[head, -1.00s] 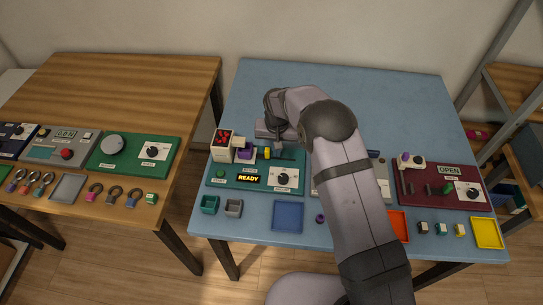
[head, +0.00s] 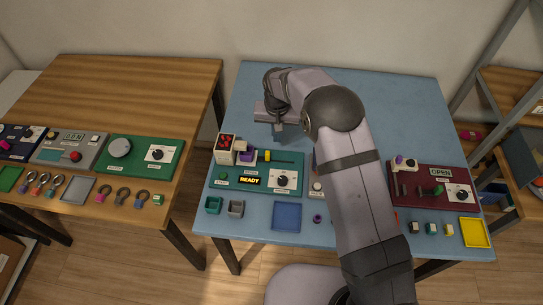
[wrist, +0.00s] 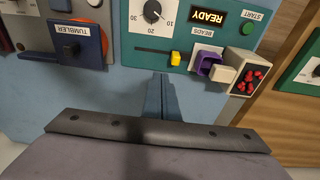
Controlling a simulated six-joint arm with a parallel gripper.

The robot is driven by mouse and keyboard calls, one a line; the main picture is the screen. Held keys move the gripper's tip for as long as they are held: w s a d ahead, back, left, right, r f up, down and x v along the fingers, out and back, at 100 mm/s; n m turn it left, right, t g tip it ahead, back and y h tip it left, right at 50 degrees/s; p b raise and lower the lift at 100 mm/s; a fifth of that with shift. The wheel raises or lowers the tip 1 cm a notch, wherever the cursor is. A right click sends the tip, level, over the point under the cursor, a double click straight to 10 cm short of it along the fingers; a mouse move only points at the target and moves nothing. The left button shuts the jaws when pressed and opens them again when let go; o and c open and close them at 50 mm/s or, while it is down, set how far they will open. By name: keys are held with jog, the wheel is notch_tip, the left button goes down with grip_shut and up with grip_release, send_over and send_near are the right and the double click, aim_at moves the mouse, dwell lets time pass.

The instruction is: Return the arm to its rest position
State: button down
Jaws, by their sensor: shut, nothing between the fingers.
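My gripper (head: 279,128) is over the blue table (head: 385,95), behind the green READY panel (head: 232,188). In the wrist view its two slim blue-grey fingers (wrist: 161,82) are together with nothing between them. The fingertips point toward the back edge of the green panel, near a yellow slider handle (wrist: 175,58). The fingers look clear of the panel and its parts. My arm bends over the table from the front and hides part of the middle panel.
The green panel carries a box of red beads (head: 225,143), a purple holder (head: 246,155) and a dial (head: 282,180). A maroon OPEN panel (head: 420,202) stands right. A wooden table (head: 140,80) with more panels is at left. The back of the blue table is clear.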

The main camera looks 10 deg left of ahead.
jog(key=shift+r, duration=0.3)
jog(key=shift+n, duration=0.3)
